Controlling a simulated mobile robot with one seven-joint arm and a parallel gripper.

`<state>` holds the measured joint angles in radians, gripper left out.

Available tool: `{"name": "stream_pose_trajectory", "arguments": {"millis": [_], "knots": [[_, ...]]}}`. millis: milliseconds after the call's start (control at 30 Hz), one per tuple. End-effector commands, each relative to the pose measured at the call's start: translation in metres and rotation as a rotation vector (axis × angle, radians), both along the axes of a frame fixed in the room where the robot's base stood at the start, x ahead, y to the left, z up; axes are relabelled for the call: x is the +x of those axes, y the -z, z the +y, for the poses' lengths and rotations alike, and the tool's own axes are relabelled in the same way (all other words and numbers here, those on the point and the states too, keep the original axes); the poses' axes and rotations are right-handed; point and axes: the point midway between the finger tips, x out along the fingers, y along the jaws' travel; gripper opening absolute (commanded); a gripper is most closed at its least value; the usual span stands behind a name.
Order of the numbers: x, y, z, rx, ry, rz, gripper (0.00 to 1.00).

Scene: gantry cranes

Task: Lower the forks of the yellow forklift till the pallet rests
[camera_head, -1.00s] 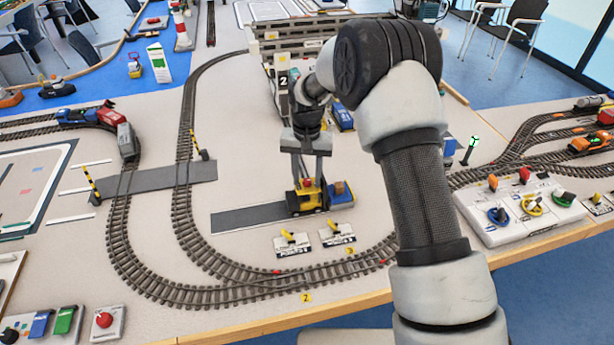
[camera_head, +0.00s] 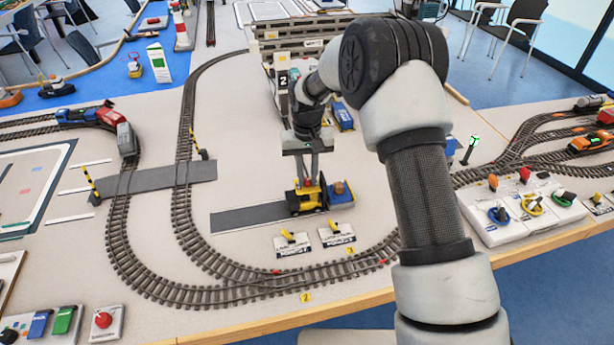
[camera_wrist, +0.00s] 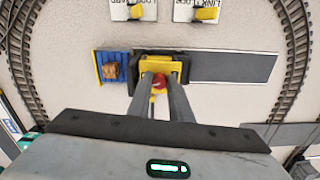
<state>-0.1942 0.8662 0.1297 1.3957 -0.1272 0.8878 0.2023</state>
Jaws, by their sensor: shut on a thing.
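The yellow forklift (camera_head: 307,197) stands at the right end of a dark grey road strip (camera_head: 250,217). A blue pallet (camera_head: 341,194) with a brown load (camera_head: 340,187) is at its front, on the right; in the wrist view the pallet (camera_wrist: 98,70) is left of the forklift. Whether it touches the table is too small to tell. My gripper (camera_head: 309,181) reaches down onto the forklift from above. In the wrist view its fingers (camera_wrist: 159,85) are shut around a small red knob (camera_wrist: 159,82) on top of the forklift, partly hidden between them.
Two white plates with yellow levers (camera_head: 291,243) (camera_head: 337,234) lie in front of the forklift. Curved railway track (camera_head: 190,240) runs around the left and front. A white control panel (camera_head: 520,208) stands at the right. A grey crane structure (camera_head: 285,80) stands behind my gripper.

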Motion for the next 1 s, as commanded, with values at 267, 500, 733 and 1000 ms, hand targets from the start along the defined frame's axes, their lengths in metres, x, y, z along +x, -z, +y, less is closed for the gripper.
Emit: {"name": "stream_pose_trajectory", "arguments": {"millis": [267,500,733,1000], "knots": [[0.0003,0.0002,-0.0016,0.0,-0.253,0.0,0.0],[0.0008,0.0001,-0.0025,0.0,-0.442,0.0,0.0],[0.001,0.0002,-0.0022,0.0,-0.565,0.0,0.0],[0.0013,0.0004,-0.0029,0.0,-0.629,0.0,0.0]]}}
